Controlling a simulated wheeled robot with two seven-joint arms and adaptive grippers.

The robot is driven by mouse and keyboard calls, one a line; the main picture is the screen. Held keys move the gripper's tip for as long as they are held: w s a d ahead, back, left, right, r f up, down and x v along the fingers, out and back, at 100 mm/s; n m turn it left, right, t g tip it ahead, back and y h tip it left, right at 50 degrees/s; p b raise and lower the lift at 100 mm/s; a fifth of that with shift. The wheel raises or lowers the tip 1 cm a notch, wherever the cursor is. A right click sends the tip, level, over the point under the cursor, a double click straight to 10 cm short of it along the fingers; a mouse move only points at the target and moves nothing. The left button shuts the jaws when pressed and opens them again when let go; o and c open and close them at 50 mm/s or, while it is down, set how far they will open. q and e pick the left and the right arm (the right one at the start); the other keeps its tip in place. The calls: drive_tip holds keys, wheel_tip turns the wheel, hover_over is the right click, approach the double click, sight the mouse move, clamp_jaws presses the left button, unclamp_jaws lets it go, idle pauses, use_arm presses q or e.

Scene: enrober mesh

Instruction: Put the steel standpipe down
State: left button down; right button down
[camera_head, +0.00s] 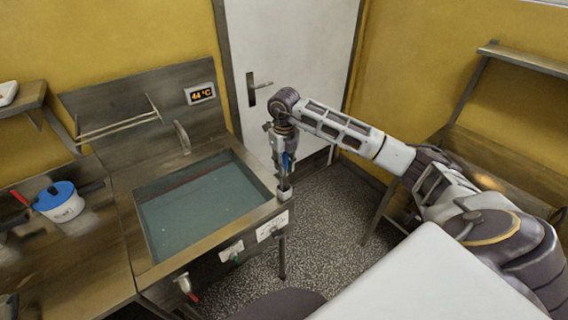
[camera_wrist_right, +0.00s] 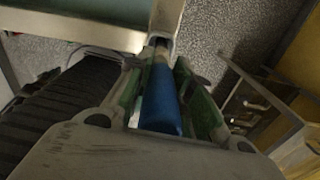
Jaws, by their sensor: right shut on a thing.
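My right gripper (camera_head: 284,165) points down at the right rim of the sink (camera_head: 255,180). It is shut on the steel standpipe (camera_head: 287,160), whose blue part shows between the fingers. In the right wrist view the blue part (camera_wrist_right: 160,100) lies between the green-sided fingers of my right gripper (camera_wrist_right: 165,75). A short pale length shows beyond it, close to the grey rim. The standpipe's lower end is hidden, and I cannot tell whether it touches the rim. My left gripper is not in view.
The sink holds bluish liquid (camera_head: 200,205); a display (camera_head: 200,94) above it reads 44 °C. A white pot with a blue lid (camera_head: 62,200) stands on the left counter. A tap (camera_head: 182,138) rises behind the basin. Speckled floor (camera_head: 330,210) is clear right of the sink.

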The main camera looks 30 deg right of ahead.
drive_tip(key=shift+f, duration=0.1)
drive_tip(key=c, duration=1.3)
unclamp_jaws()
drive_tip(key=shift+o, duration=0.2)
drive_tip(key=shift+r, duration=0.2)
drive_tip(key=shift+r, duration=0.6)
wheel_tip(320, 180, up, 8)
drive_tip(key=shift+r+b, duration=0.1)
drive_tip(key=shift+b, duration=0.85)
drive_tip(key=shift+r, duration=1.2)
